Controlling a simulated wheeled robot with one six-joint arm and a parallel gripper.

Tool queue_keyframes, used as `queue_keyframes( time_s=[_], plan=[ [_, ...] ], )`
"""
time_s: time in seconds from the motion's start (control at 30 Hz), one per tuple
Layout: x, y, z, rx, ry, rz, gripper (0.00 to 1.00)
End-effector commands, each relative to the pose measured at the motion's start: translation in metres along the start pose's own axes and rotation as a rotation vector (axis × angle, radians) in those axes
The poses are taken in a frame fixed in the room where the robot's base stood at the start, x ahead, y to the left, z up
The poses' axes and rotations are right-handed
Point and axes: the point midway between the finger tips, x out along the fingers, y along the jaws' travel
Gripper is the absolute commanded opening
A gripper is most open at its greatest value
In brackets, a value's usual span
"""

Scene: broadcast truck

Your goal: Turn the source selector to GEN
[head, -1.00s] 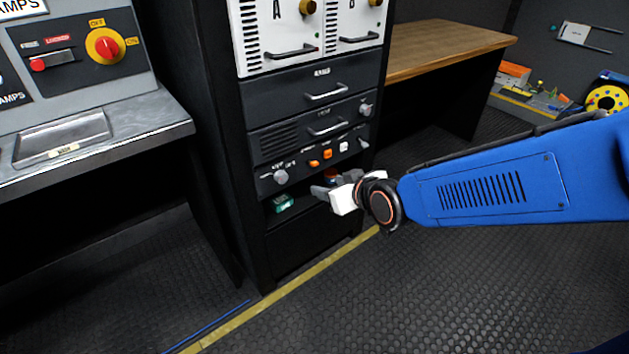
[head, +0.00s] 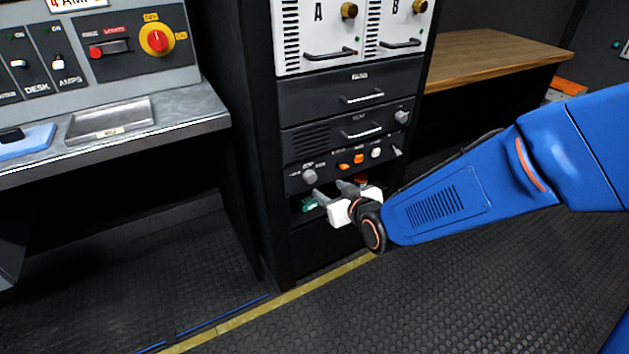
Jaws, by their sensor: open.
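The rack's lower dark panel carries a grey rotary knob (head: 309,176) at its left end, with small white lettering around it that I cannot read surely. It seems to be the source selector; its setting is too small to tell. My gripper (head: 333,191) is open and empty, its two grey fingers pointing at the rack. It is just below and right of the knob, in front of the low shelf opening, and appears apart from the knob. The white gripper body hides part of that opening.
An orange switch (head: 358,158) and other small controls sit right of the knob. A green item (head: 308,204) lies in the opening below. A desk console with a red-and-yellow rotary switch (head: 157,39) stands left. A wooden bench (head: 490,58) is at right. The floor in front is clear.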

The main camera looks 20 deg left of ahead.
Motion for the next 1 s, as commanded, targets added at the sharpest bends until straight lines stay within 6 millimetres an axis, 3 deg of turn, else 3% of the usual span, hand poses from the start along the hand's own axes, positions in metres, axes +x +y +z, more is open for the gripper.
queue_keyframes(
  time_s=[0.6,0.8,1.0],
  plan=[
    [0.091,0.000,0.001,0.001,-0.001,0.001,0.49],
    [0.111,0.000,0.000,0.000,0.000,0.000,0.49],
    [0.118,0.000,0.001,0.000,-0.001,0.000,0.49]
  ],
)
